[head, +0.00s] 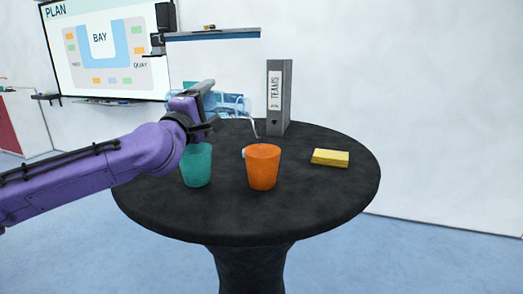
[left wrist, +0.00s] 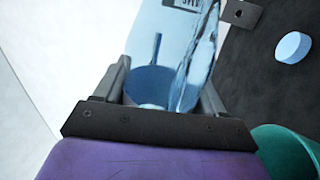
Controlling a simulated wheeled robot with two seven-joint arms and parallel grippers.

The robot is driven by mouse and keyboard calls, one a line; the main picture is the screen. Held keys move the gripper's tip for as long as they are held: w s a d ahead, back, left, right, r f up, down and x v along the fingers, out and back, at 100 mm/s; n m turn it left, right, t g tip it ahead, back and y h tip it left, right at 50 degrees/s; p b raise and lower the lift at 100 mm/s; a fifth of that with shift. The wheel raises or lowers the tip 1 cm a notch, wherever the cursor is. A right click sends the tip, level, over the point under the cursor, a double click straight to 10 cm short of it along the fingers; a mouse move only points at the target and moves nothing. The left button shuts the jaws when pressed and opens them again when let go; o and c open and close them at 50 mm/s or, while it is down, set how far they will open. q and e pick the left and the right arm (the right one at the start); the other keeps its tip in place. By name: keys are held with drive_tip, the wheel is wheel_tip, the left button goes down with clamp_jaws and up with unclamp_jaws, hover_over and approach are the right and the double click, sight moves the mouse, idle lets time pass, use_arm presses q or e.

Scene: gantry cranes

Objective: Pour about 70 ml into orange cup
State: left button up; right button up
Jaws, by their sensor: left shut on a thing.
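My left gripper (head: 212,112) is shut on a clear light-blue bottle (head: 236,103), held tilted almost level above the table, with its mouth toward the right. A thin pale stream (head: 254,128) comes down from its mouth end to just above the orange cup (head: 262,168), which stands upright. The cup's inside and its liquid level are hidden. In the left wrist view the bottle (left wrist: 165,55) lies between the fingers, with liquid showing in it. My right gripper is not in view.
A teal cup (head: 197,168) stands left of the orange cup, below my arm. A small light-blue cap (left wrist: 292,47) lies on the black round table (head: 300,205). A grey binder (head: 285,98) stands behind, and a yellow block (head: 330,158) lies at the right.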

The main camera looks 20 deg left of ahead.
use_arm(q)
drive_tip(key=n, duration=0.2)
drive_tip(key=a+n+y+b, duration=0.1)
drive_tip(key=shift+f+n+y, duration=0.3)
drive_tip(key=shift+f+n, duration=0.1)
drive_tip(key=shift+a+r+n, duration=0.2)
drive_tip(key=shift+r+n, duration=0.05)
drive_tip(key=shift+n, duration=0.35)
drive_tip(key=shift+d+f+n+y+b, duration=0.15)
drive_tip(key=shift+n+y+b, duration=0.45)
drive_tip(key=shift+n, duration=0.3)
drive_tip(key=shift+d+r, duration=0.15)
drive_tip(key=shift+r, duration=0.05)
